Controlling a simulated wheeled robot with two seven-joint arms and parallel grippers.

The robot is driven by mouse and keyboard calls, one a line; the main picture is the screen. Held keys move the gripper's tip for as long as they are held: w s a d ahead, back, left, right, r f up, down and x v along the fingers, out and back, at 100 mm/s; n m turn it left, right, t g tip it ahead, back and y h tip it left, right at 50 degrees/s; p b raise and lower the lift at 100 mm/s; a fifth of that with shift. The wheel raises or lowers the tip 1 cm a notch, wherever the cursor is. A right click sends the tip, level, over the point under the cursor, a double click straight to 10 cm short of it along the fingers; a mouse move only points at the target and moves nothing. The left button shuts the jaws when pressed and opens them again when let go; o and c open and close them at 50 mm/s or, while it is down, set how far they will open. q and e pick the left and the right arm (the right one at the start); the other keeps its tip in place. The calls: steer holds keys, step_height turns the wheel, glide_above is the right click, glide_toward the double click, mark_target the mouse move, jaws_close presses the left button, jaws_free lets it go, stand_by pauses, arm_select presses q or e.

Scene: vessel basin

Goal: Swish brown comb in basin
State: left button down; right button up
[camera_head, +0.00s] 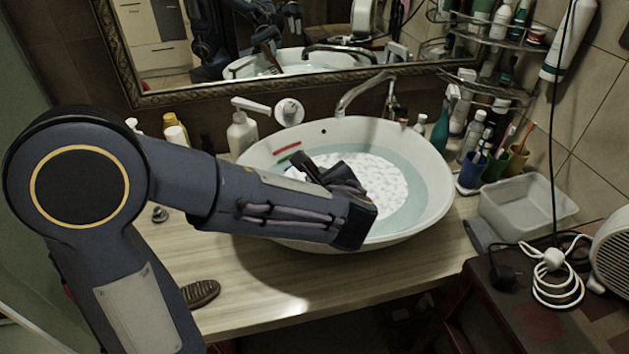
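The white oval basin (437,190) stands on the wooden counter and holds pale water with white foam or ripples (385,185). My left arm reaches in from the left, and my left gripper (318,170) is over the left-middle part of the basin. Its dark fingers are seen from behind and partly hidden by the wrist, so I cannot tell whether they hold anything. A brown, ridged, oval thing (201,292), perhaps the brown comb or a brush, lies on the counter at front left, partly behind my arm. My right gripper is not in view.
A chrome faucet (362,92) rises behind the basin, below a framed mirror (240,84). A soap bottle (241,133) stands behind left. Bottles, toothbrush cups (496,167) and a grey tub (527,203) crowd the right. The counter's front is mostly clear.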

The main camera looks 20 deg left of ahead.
arm_select(q)
steer(key=shift+s+a, duration=0.15)
steer(key=shift+a, duration=0.1)
steer(key=shift+d, duration=0.15)
steer(key=shift+w+d, duration=0.35)
steer(key=shift+d, duration=0.05)
steer(key=shift+s+a, duration=0.1)
steer(key=shift+a, duration=0.05)
steer(key=shift+s+a+b, duration=0.25)
steer(key=shift+a+b, duration=0.05)
steer(key=shift+a, duration=0.1)
steer(key=shift+r, duration=0.15)
stand_by(0.3)
step_height(320, 180, up, 12)
steer(key=p, duration=0.9)
steer(key=shift+f, duration=0.2)
stand_by(0.8)
